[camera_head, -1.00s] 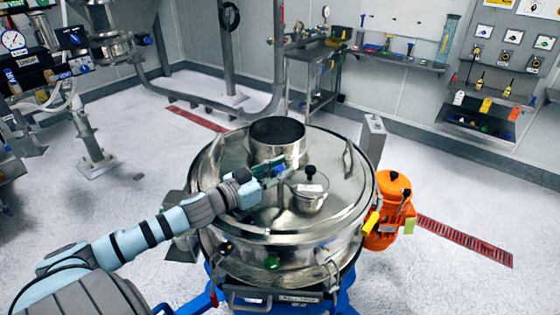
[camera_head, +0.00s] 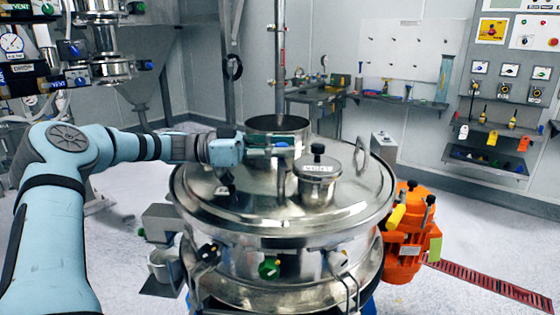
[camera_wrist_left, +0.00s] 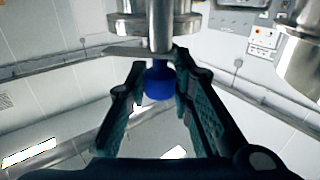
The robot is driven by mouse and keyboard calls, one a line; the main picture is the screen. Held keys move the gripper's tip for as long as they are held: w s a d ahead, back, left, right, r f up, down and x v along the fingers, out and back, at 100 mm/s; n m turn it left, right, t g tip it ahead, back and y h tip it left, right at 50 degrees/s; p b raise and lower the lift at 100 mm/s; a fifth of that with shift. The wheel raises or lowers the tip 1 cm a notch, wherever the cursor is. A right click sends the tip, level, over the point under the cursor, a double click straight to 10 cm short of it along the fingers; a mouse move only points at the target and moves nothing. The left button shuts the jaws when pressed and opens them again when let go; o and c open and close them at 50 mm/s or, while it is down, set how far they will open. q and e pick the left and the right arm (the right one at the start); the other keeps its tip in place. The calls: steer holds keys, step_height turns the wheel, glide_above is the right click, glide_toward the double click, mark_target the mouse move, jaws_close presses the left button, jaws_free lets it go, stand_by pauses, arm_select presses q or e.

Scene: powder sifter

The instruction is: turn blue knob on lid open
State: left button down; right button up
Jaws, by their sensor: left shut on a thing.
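The round steel lid (camera_head: 350,207) tops the sifter in the middle of the head view. The blue knob (camera_wrist_left: 158,84) shows clearly in the left wrist view, between the two dark green fingers below a steel fitting. In the head view the blue knob (camera_head: 281,147) is a small spot just left of the small capped port (camera_head: 317,184), partly hidden. My left gripper (camera_head: 270,151) reaches in from the left over the lid, level with the knob. In the wrist view my left gripper (camera_wrist_left: 160,72) is shut on the blue knob. My right gripper is not seen.
A wide steel collar (camera_head: 262,138) rises behind my left gripper. The capped port stands close on its right. A lid handle (camera_head: 362,155) lies further right. An orange motor (camera_head: 405,245) is mounted at the sifter's right side. Floor to the right is mostly clear.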

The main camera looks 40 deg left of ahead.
arm_select(q)
steer(key=shift+w+a+r+m+g+h, duration=0.1)
steer(key=shift+r+m+g+h, duration=0.1)
steer(key=shift+m+g+h, duration=0.55)
steer(key=shift+r+m+g+p, duration=0.2)
steer(key=shift+m+g+p, duration=0.15)
steer(key=shift+g, duration=0.3)
steer(key=shift+m+g+h, duration=0.3)
steer(key=shift+g+h, duration=0.05)
steer(key=shift+g, duration=0.05)
steer(key=c, duration=1.8)
jaws_free()
steer(key=o, duration=0.4)
steer(key=shift+d+f, duration=0.1)
steer(key=shift+d, duration=0.1)
